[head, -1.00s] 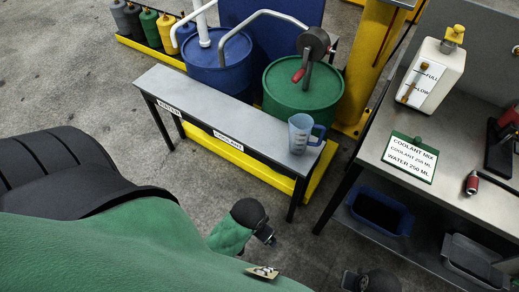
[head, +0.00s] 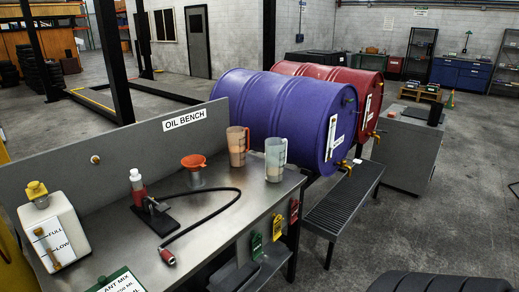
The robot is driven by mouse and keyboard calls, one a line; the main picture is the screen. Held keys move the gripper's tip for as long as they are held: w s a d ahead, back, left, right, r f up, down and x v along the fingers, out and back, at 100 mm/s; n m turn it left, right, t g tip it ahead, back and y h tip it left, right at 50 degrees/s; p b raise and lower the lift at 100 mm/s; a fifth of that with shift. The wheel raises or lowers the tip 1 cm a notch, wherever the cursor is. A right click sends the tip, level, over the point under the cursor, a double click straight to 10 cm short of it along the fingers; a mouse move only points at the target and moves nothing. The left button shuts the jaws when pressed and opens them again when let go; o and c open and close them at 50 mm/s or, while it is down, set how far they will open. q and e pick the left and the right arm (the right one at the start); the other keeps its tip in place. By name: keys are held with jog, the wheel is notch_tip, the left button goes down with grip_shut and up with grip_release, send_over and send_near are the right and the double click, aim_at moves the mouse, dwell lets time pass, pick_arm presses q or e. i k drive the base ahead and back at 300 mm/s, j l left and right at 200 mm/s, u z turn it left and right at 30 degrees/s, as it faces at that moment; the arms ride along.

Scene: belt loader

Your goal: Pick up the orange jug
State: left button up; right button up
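A translucent jug with an orange-brown tint (head: 237,147) stands upright on the grey oil bench (head: 215,205), toward its back right. A second translucent jug, greenish-grey with a handle on its right (head: 275,160), stands close to its right and nearer the front edge. An orange funnel (head: 193,161) sits on a grey holder to the left of the jugs. Neither of my grippers is in view.
A purple drum (head: 290,110) and a red drum (head: 345,88) lie behind the jugs. A hose tool (head: 160,215) and a white tank (head: 55,230) are on the bench's left. Coloured tags (head: 277,226) hang at its front. A dark grate (head: 343,200) stands right.

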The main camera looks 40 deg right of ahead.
aim_at(236, 135)
jog(key=z, duration=1.25)
jog(key=i+l, duration=0.2)
jog(key=l, duration=0.15)
jog(key=i+l+u, duration=0.1)
jog(key=l, duration=0.25)
jog(key=i+l, duration=0.5)
jog(key=l, duration=0.25)
jog(key=i+l+u, duration=0.1)
jog(key=l, duration=0.25)
jog(key=i, duration=0.1)
